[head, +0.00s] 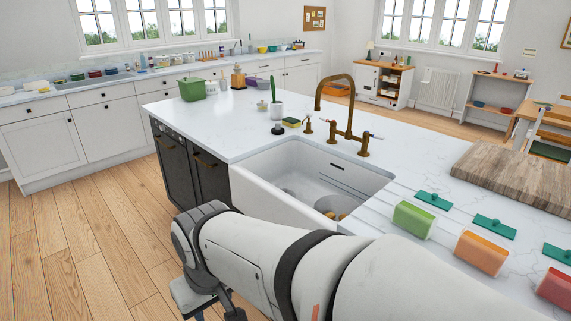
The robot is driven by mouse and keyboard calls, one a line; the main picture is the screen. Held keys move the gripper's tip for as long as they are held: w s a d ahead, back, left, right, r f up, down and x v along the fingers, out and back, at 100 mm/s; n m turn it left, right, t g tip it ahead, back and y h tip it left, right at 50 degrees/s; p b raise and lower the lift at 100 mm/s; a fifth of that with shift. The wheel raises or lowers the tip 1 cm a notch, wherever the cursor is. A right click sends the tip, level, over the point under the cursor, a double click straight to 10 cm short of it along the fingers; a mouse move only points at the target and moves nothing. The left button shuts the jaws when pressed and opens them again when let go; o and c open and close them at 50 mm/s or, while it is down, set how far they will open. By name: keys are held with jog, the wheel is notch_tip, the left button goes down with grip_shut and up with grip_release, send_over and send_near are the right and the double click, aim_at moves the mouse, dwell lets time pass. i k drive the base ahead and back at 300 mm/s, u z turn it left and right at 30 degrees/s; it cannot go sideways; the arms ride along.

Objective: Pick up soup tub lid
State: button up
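Flat teal lids with small raised handles lie on the white island counter at the right: one (434,200) behind a green tub (413,220), one (494,227) behind an orange tub (481,253), and one (558,253) near a red tub (555,288) at the right edge. I cannot tell which is the soup tub lid. My arm reaches across the foreground to the left. My gripper (208,304) is low beside the island's near left end, over the floor, far from the lids. Its fingertips are cut off by the bottom edge, so its opening is unclear.
A white sink (272,170) with bowls inside and a brass faucet (350,115) lies left of the lids. A wooden board (520,175) lies behind them. A green box (192,89), a potted cactus (277,108) and a sponge (291,122) stand farther back. The wooden floor at left is clear.

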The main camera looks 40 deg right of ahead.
aim_at(434, 199)
jog(key=i, duration=0.35)
jog(key=z, duration=3.2)
jog(key=i, duration=0.65)
jog(key=u, duration=0.3)
